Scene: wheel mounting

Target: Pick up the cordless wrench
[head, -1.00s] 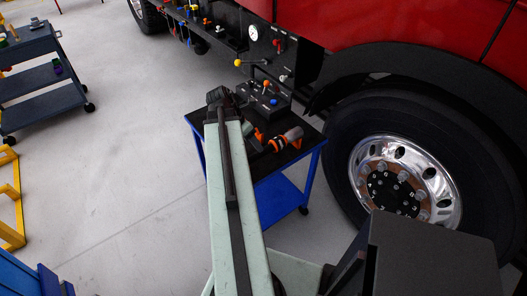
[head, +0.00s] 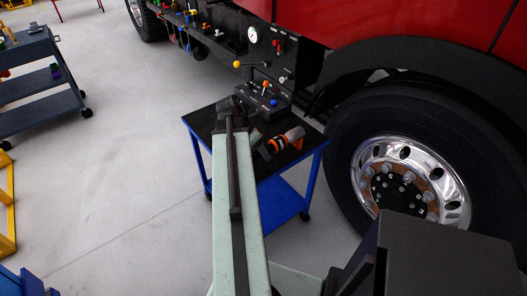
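The cordless wrench (head: 287,139), orange and dark grey, lies on the black top of the blue cart (head: 198,124), right of my arm. Part of it is hidden by my arm's end. My gripper (head: 228,106) is a dark shape at the far end of my pale green arm, over the cart top and to the left of the wrench. Its fingers are too small and dark to tell whether they are open or shut. I cannot tell whether it touches anything.
A dark control box (head: 263,97) with coloured knobs stands behind the wrench. The red truck's wheel (head: 410,180) is close on the right. A dark shelf cart (head: 40,85) and a yellow frame (head: 6,205) stand left. The floor between is clear.

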